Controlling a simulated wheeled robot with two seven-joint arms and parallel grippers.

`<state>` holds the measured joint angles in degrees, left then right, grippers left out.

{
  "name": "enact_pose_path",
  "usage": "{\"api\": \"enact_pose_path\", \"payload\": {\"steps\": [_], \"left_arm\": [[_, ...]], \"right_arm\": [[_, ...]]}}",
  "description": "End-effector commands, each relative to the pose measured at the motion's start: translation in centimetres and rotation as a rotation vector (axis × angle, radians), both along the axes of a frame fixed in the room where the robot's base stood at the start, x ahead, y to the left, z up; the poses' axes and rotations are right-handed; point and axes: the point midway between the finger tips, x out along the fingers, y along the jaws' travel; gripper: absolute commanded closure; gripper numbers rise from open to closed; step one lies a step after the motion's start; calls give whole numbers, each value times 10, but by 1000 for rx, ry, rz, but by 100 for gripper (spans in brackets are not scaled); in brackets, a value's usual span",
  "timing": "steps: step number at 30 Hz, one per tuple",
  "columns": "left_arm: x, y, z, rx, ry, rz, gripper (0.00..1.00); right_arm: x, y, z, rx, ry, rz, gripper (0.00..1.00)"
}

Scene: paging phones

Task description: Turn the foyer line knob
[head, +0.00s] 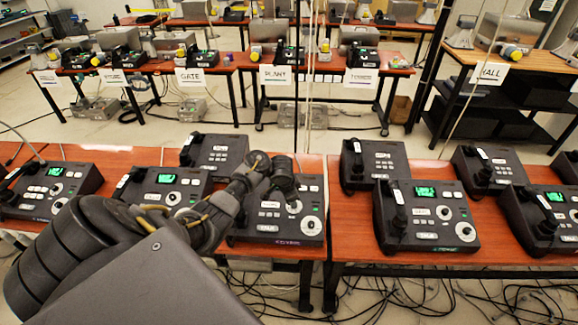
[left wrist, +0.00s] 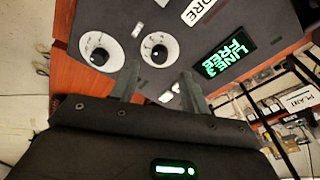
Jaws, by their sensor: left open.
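My left arm reaches in from the lower left in the head view, and its gripper (head: 283,180) is over a dark desk phone (head: 270,228) at the right end of the left front table. In the left wrist view the gripper (left wrist: 158,71) is open, its two fingers apart. A dark knob on a white dial (left wrist: 160,48) shows between and just beyond the fingertips; contact cannot be told. A second, larger knob (left wrist: 98,48) sits left of it. The phone's green screen (left wrist: 228,56) reads "LINE 3 FREE". A partly cut label ends in "ORE".
Similar phones stand close by: one behind (head: 215,152), one to the left (head: 165,187) and one on the right table (head: 425,215). A narrow gap separates the two front tables. Cables lie on the floor below. Labelled tables with more equipment stand behind.

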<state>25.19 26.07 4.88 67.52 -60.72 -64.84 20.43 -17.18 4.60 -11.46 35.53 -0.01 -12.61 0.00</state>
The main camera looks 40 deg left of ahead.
Motion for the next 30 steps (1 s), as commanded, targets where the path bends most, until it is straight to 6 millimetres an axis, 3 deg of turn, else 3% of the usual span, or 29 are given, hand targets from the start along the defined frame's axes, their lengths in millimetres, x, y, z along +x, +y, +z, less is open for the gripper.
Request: {"api": "enact_pose_path", "payload": {"steps": [4,10,30], "left_arm": [[-8,-2,28,0,-4,1,54],[-11,-5,43,-8,-2,2,54],[-17,-3,50,-1,1,1,54]], "right_arm": [[0,0,3,0,0,0,64],[0,0,3,0,0,0,64],[0,0,3,0,0,0,64]]}}
